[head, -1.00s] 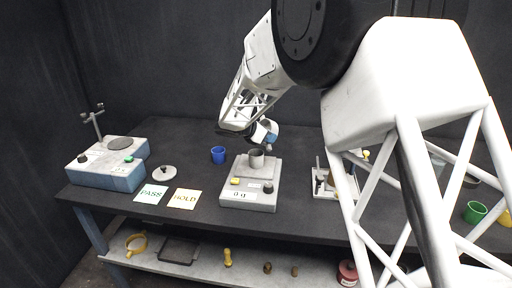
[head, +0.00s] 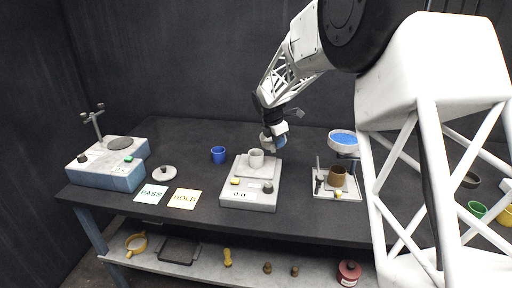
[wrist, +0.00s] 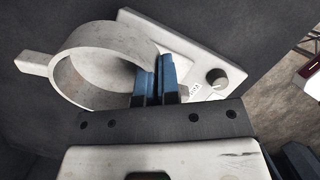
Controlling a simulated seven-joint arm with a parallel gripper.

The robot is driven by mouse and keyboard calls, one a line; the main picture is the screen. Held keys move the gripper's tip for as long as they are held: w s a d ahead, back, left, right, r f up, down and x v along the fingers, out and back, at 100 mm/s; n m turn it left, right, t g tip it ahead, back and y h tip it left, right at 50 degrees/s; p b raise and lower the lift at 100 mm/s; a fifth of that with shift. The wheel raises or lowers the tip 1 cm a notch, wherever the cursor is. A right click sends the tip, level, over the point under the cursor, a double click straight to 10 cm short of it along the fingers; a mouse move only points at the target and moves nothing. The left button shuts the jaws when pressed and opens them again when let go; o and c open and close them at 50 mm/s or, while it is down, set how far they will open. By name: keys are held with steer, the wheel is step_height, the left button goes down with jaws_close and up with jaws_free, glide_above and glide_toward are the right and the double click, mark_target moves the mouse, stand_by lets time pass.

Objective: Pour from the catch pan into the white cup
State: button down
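A small white cup (head: 256,159) stands upright on the grey scale (head: 243,193), near the middle of the table. My gripper (head: 268,147) points down just behind and to the right of it. In the wrist view a pale round vessel (wrist: 72,82) with a short tab at its left is right beside the blue fingers (wrist: 157,85). The fingers are close together at its rim; I cannot tell whether they clamp its wall, or whether it is the cup or the catch pan. A white round dish (head: 335,146) with blue grains stands at the right.
A brown cup (head: 336,177) stands on a small grey stand to the right. A blue cup (head: 218,155) stands left of the scale. PASS (head: 151,194) and HOLD (head: 185,198) cards lie at the left, near a blue-grey machine (head: 107,176). The back middle of the table is clear.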

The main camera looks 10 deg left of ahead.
steer(key=shift+w+d+f+g+y, duration=0.3)
steer(key=shift+w+d+g+y, duration=0.2)
steer(key=shift+w+d+y, duration=0.3)
steer(key=shift+s+a, duration=0.1)
steer(key=shift+a, duration=0.1)
steer(key=shift+r, duration=0.15)
steer(key=shift+r+g+y, duration=0.3)
steer(key=shift+r+y, duration=0.2)
steer(key=shift+r, duration=0.85)
steer(key=shift+a, duration=0.1)
steer(key=s+a+m, duration=0.5)
steer(key=s+a, duration=0.1)
steer(key=a, duration=0.5)
steer(key=s+a+r+m, duration=0.1)
steer(key=s+a+m, duration=0.5)
steer(key=a, duration=0.5)
steer(key=s+a+r+m, duration=0.1)
steer(key=s+a+m, duration=0.5)
steer(key=a, duration=0.5)
steer(key=shift+s+r, duration=0.25)
steer(key=shift+s, duration=0.5)
